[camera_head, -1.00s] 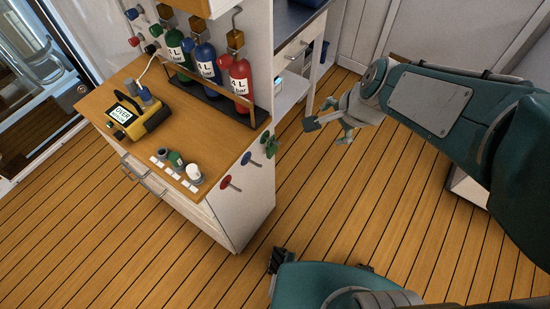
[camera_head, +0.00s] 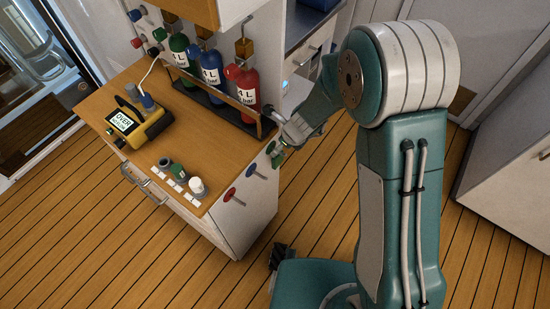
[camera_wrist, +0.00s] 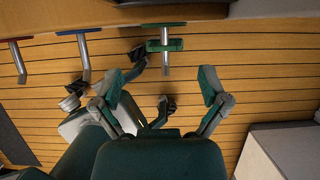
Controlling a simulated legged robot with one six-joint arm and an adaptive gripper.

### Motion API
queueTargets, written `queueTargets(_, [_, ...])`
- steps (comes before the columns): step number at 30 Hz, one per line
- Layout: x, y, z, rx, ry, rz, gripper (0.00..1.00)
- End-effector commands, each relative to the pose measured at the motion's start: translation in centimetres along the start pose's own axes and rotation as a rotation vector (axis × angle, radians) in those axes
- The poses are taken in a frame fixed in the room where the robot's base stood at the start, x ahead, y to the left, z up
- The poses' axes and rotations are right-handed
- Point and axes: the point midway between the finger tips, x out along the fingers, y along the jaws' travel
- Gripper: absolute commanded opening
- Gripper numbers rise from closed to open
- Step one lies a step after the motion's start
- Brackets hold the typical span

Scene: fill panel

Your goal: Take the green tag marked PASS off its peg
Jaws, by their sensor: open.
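The green tag (camera_wrist: 176,45) hangs on a pale metal peg (camera_wrist: 165,62) in the wrist view, near the top centre. A green disc lies behind it at the peg's base. My gripper (camera_wrist: 163,82) is open and empty, its two fingers spread to either side of the peg's line and a little below the tag in that view. In the head view my gripper (camera_head: 279,152) is close to the cabinet's side and partly covers the green peg area. The PASS lettering cannot be read.
The cabinet (camera_head: 252,215) also bears a red-based peg (camera_head: 230,195) and a blue-based peg (camera_head: 250,171), left of the green one. Red, blue and green cylinders (camera_head: 244,92) stand on its top behind a rail. Wooden floor lies open around it.

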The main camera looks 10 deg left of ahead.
Motion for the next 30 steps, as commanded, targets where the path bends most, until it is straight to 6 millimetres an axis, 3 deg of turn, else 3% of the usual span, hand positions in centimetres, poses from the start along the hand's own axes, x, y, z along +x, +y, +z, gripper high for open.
queueTargets(8, [2.2, -0.1, -0.1, 0.000, 0.001, 0.000, 0.94])
queueTargets(16, [6.1, -0.2, -0.1, -0.002, 0.002, 0.000, 0.94])
queueTargets(26, [6.7, -0.4, -0.2, -0.002, -0.001, -0.001, 0.94])
queueTargets(30, [6.7, -0.3, -0.1, -0.002, 0.000, -0.001, 0.38])
